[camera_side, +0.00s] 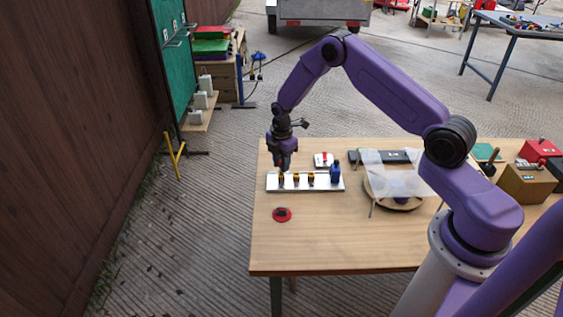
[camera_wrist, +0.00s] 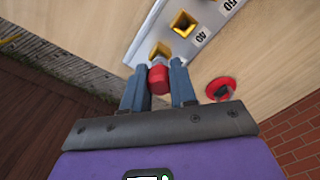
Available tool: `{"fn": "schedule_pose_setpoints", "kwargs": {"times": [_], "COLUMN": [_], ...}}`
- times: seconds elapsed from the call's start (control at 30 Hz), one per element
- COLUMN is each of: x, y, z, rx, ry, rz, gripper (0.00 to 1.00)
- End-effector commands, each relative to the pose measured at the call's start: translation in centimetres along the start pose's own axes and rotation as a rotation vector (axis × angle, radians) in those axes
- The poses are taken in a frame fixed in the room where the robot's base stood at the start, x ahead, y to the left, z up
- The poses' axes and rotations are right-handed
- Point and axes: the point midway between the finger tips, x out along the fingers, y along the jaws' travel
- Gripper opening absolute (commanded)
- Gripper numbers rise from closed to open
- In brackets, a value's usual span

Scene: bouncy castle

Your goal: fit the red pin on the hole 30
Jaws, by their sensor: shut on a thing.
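My gripper (camera_wrist: 158,80) is shut on the red pin (camera_wrist: 158,82), which sits between its two fingers in the wrist view. The pin's pale end is right at the yellow-edged square hole (camera_wrist: 160,50) at the end of the white board (camera_wrist: 143,50). I cannot tell whether the pin is inside that hole or just above it. The hole's number is hidden; the neighbouring holes are marked 40 and 50. In the side view my gripper (camera_side: 283,168) points down over the left end of the white board (camera_side: 325,187); the pin is too small to make out there.
A blue block (camera_side: 336,172) stands at the board's right end. A red round piece with a black centre (camera_side: 282,215) lies in front of the board; the wrist view shows it too (camera_wrist: 221,89). A round wooden item (camera_side: 395,203) lies to the right.

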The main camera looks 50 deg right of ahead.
Motion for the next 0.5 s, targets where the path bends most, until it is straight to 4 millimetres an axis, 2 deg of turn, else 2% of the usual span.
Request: {"fn": "schedule_pose_setpoints", "kwargs": {"times": [0.5], "x": [0.53], "y": [0.03], "z": [-0.01], "rx": [0.000], "ry": [0.000], "rz": [0.001], "gripper": [0.00]}}
